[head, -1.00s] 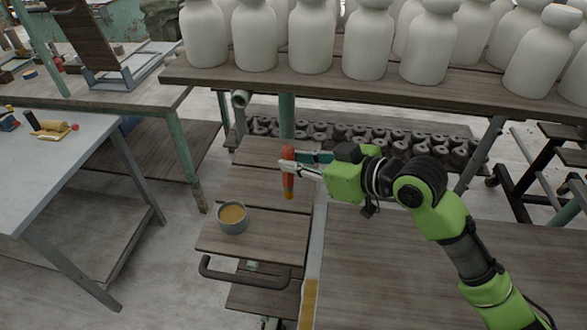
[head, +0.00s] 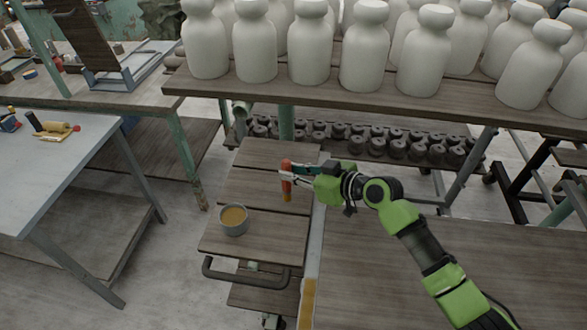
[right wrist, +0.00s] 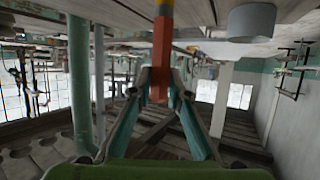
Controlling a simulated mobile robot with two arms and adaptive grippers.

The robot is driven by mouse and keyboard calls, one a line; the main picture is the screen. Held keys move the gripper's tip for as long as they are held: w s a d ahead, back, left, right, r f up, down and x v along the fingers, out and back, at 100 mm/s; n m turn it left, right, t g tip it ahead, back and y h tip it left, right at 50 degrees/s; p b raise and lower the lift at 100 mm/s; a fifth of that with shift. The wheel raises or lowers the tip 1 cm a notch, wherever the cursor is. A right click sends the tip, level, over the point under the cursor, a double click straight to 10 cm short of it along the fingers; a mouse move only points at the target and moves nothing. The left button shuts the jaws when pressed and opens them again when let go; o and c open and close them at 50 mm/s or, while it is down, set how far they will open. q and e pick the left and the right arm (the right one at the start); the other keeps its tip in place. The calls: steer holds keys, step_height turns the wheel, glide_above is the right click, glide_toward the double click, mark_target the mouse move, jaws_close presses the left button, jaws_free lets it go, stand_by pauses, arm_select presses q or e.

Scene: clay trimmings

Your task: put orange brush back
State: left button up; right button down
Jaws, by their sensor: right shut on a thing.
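The orange brush (head: 287,181) is in my right gripper (head: 290,174), above the right side of a slatted wooden cart top. It hangs roughly upright, with a yellowish lower end. In the right wrist view the orange brush (right wrist: 161,55) sits between the two fingers, and the gripper (right wrist: 160,82) is closed on it. I cannot tell how high the brush is above the wood. My left gripper is not in view.
A grey cup (head: 234,231) with tan contents stands on the cart top (head: 262,188), left of the brush. A dark handle (head: 245,281) runs along the cart's front. White bottles (head: 310,45) crowd the shelf behind. A grey table (head: 60,160) stands left.

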steer(key=shift+f, duration=0.1)
steer(key=shift+f+b, duration=0.15)
steer(key=shift+b, duration=0.15)
steer(key=c, duration=1.9)
jaws_free()
steer(key=b+v, duration=0.2)
steer(key=v, duration=1)
steer(key=shift+r, duration=0.25)
